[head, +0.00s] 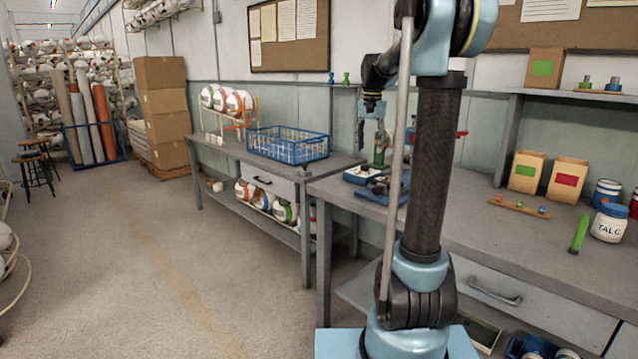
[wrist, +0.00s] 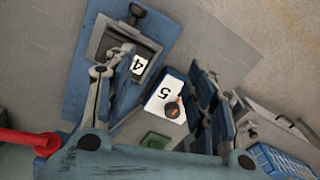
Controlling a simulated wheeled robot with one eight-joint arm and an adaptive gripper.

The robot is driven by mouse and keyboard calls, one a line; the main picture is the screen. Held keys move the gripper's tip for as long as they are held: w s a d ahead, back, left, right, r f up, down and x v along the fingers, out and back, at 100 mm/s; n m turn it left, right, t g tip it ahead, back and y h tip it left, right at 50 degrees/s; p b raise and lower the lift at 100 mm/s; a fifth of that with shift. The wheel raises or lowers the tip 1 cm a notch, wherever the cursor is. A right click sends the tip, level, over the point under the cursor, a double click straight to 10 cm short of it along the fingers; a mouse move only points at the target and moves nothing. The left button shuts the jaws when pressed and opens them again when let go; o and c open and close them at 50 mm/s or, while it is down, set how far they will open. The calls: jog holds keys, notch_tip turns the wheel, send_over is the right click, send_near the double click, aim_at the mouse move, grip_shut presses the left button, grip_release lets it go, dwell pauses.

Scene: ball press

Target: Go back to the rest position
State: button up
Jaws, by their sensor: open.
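My gripper (head: 372,142) hangs above the workbench, left of my arm's dark upright link, with its fingers pointing down. In the wrist view its two fingers (wrist: 158,72) are spread apart with nothing held between them. Below them is a grey clamp-like fixture on a blue base (wrist: 78,95), with a white label 4. My arm hides part of the bench in the head view.
A blue wire basket (head: 290,146) stands on the left table. A red handle (wrist: 25,140) is close to the gripper's left side in the wrist view. A talc jar (head: 608,224) and a green stick (head: 579,234) are at the bench's right. The floor at left is open.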

jog(key=s+f+n, duration=0.1)
jog(key=s+f, duration=0.2)
jog(key=s, duration=0.4)
jog(key=s+d+f+n+t, duration=0.1)
jog(key=s+f, duration=0.1)
jog(key=s, duration=0.5)
jog(key=s+f+n, duration=0.1)
jog(key=s+f, duration=0.2)
jog(key=s, duration=0.4)
jog(key=s+f+n+t, duration=0.1)
jog(key=s+f+n, duration=0.1)
jog(key=s+f, duration=1.3)
jog(key=shift+s+f+n, duration=0.15)
jog(key=shift+f+n, duration=0.05)
jog(key=shift+n, duration=0.2)
jog(key=shift+w+f, duration=0.2)
jog(key=shift+w, duration=0.25)
jog(key=shift+c, duration=0.6)
